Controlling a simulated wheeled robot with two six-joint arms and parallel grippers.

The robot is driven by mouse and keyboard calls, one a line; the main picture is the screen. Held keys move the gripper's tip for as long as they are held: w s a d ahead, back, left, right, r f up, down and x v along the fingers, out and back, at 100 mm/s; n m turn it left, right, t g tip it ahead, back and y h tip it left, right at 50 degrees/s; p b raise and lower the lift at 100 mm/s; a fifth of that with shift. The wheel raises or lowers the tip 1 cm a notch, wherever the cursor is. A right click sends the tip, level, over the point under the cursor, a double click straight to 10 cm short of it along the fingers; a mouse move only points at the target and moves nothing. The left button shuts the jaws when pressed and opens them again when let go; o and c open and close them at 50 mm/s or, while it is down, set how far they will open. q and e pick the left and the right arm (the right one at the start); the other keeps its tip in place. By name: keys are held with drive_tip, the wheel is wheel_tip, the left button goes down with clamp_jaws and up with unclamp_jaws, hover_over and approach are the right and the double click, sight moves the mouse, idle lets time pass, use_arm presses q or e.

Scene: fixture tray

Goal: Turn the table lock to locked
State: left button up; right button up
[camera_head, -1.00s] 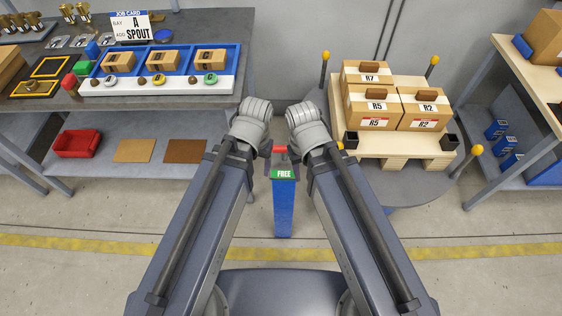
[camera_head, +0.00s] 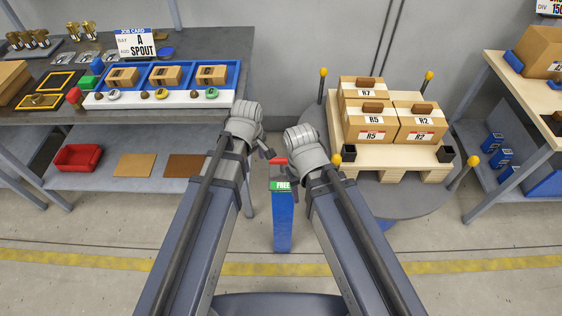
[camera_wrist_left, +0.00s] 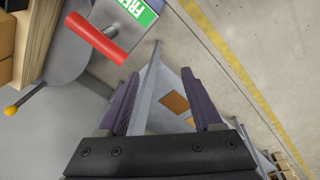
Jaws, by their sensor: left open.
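The table lock is a blue post (camera_head: 283,222) with a green label reading FREE (camera_head: 281,186) and a red handle (camera_head: 278,161) on top. In the left wrist view the red handle (camera_wrist_left: 95,38) lies at the upper left, beside the green label (camera_wrist_left: 140,10). My left gripper (camera_head: 269,154) is close to the handle, just to its upper left in the head view. In the left wrist view its fingers (camera_wrist_left: 162,98) are apart with nothing between them, and the handle is outside them. My right wrist is right of the post; its fingers are hidden.
A round table (camera_head: 395,200) at the right carries a pallet (camera_head: 400,165) with labelled boxes (camera_head: 371,125) and yellow-tipped posts. A grey bench (camera_head: 60,117) with a blue tray (camera_head: 236,83) stands left. Another bench stands far right. Open floor surrounds the lock post.

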sight(281, 160)
use_arm(q)
drive_tip(key=w+d+n, duration=0.3)
drive_tip(key=d+n, duration=0.5)
drive_tip(key=shift+w+d+t, duration=0.15)
drive_tip(key=shift+w+t, duration=0.05)
drive_tip(key=shift+t, duration=0.1)
drive_tip(key=f+b, duration=0.2)
drive_tip(key=w+f+b, duration=0.1)
drive_tip(key=f+b, duration=0.4)
drive_tip(key=shift+w+f+b, duration=0.3)
drive_tip(key=shift+b, duration=0.1)
drive_tip(key=shift+r, duration=0.1)
drive_tip(key=shift+c, duration=0.4)
clamp_jaws()
